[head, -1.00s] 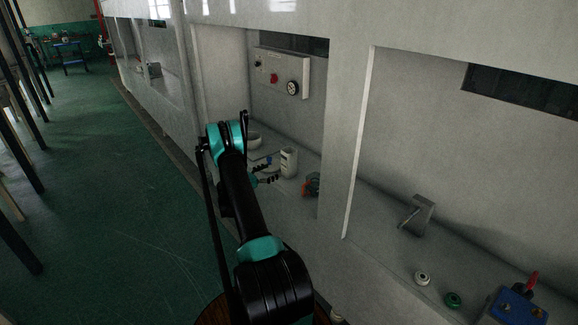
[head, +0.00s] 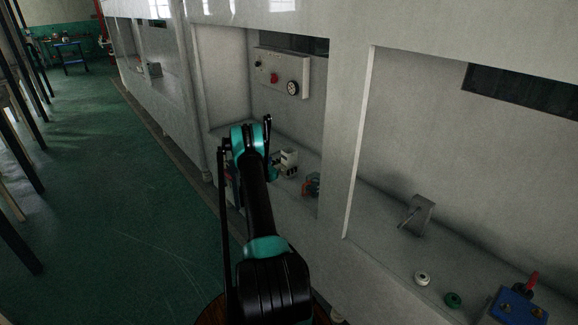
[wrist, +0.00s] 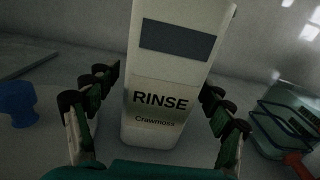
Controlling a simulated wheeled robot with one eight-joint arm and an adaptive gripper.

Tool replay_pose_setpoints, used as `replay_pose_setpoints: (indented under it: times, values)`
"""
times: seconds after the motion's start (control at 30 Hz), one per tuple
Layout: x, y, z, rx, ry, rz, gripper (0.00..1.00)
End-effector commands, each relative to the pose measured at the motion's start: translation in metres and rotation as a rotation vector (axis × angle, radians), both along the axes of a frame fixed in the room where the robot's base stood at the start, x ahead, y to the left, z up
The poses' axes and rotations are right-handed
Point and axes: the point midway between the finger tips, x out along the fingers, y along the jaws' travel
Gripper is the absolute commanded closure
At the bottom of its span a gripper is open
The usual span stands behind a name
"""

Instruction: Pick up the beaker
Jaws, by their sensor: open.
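A tall white vessel, which looks like the beaker (wrist: 160,110), stands upright in the middle of the wrist view. It bears a dark panel and the words "RINSE Crawmoss". In the head view the beaker (head: 289,158) stands on the counter inside the left bay, its lower part partly covered. My gripper (wrist: 158,108) is open, with one dark finger on each side of the beaker. Gaps show between both fingers and its walls. In the head view my arm hides most of the gripper.
A blue object (wrist: 17,103) lies left of the beaker, and a clear greenish container (wrist: 285,125) sits close on the right. A wall divides this bay from the right one, which holds a grey fixture (head: 418,214) and a blue block with a red lever (head: 515,308).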

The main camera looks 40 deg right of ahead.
Motion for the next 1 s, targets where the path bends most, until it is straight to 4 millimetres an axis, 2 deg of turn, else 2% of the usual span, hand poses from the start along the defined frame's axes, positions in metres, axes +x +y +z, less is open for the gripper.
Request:
replay_pose_setpoints:
  times: [0.17,0.73,1.0]
  values:
    - [0.0004,0.0002,0.0001,0.0,0.0,0.001,0.19]
    - [0.0004,0.0006,0.0002,0.0,0.0,0.001,0.89]
    - [0.0005,0.0006,0.001,-0.001,0.0,0.001,0.89]
